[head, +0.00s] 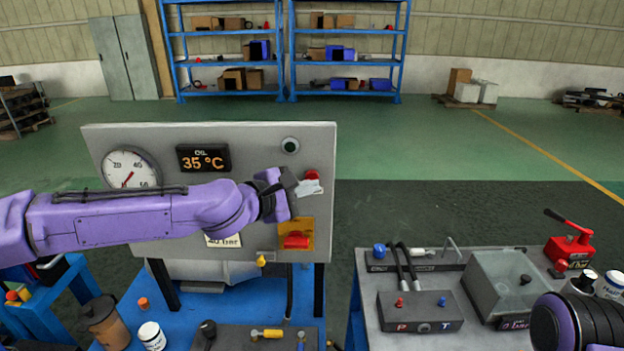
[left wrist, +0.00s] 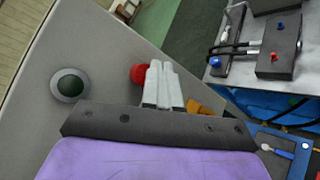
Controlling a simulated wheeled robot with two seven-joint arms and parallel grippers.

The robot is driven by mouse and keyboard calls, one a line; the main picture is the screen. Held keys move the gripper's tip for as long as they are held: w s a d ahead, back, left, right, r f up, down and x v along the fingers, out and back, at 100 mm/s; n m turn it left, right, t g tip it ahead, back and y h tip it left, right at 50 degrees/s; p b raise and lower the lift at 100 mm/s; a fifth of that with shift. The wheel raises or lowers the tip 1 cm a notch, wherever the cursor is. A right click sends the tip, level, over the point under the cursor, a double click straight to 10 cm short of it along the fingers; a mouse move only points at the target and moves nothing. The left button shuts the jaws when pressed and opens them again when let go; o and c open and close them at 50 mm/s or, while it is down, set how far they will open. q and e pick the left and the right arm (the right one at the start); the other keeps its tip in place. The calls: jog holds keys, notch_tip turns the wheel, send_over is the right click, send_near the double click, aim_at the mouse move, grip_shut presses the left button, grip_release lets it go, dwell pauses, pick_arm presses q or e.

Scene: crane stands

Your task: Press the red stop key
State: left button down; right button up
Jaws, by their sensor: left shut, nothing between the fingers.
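A grey upright panel (head: 120,140) carries a round red key (head: 312,175) near its right edge; it also shows in the left wrist view (left wrist: 138,74). Lower down, a red part (head: 296,241) sits on a yellow plate (head: 308,226). My left gripper (head: 311,187) is shut and empty, its pale fingers in front of the panel, just below the round red key in the head view. In the left wrist view the fingertips (left wrist: 159,68) appear beside the red key and partly cover it. I cannot tell whether they touch it.
A dark green round button (head: 290,145) in a metal ring, a dial gauge (head: 131,171) and a 35 °C display (head: 203,158) are on the panel. A grey bench (head: 430,335) with a hose box (head: 420,311) stands to the right. My right arm shows at the lower right corner.

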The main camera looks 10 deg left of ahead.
pick_arm(q)
jog(key=s, duration=0.2)
jog(key=s+d, duration=0.1)
jog(key=s, duration=0.2)
jog(key=shift+w, duration=0.1)
dwell(0.7)
jog(key=s+a+f+m+g+y+b, duration=0.1)
jog(key=s+a+f+y, duration=0.2)
jog(key=f, duration=0.8)
jog(key=s+a+f+m+g+y+b, duration=0.1)
jog(key=s+a+f+m+g+y, duration=0.15)
jog(key=f, duration=0.95)
jog(key=s+a+f+m+g+y+b, duration=0.1)
jog(key=s+a+f+y, duration=0.15)
jog(key=f, duration=0.85)
jog(key=s+a+f+m+g+y+b, duration=0.2)
jog(key=s+a+f, duration=0.3)
jog(key=s+f, duration=0.5)
jog(key=s+a+f+m+g+y+b, duration=0.1)
jog(key=s+a+f+m+g+b, duration=0.1)
jog(key=s+f, duration=0.8)
jog(key=s+a+m+g, duration=0.1)
jog(key=s+a+m, duration=0.1)
jog(key=s, duration=0.3)
jog(key=shift+a+y+b, duration=0.4)
jog(key=shift+a, duration=0.15)
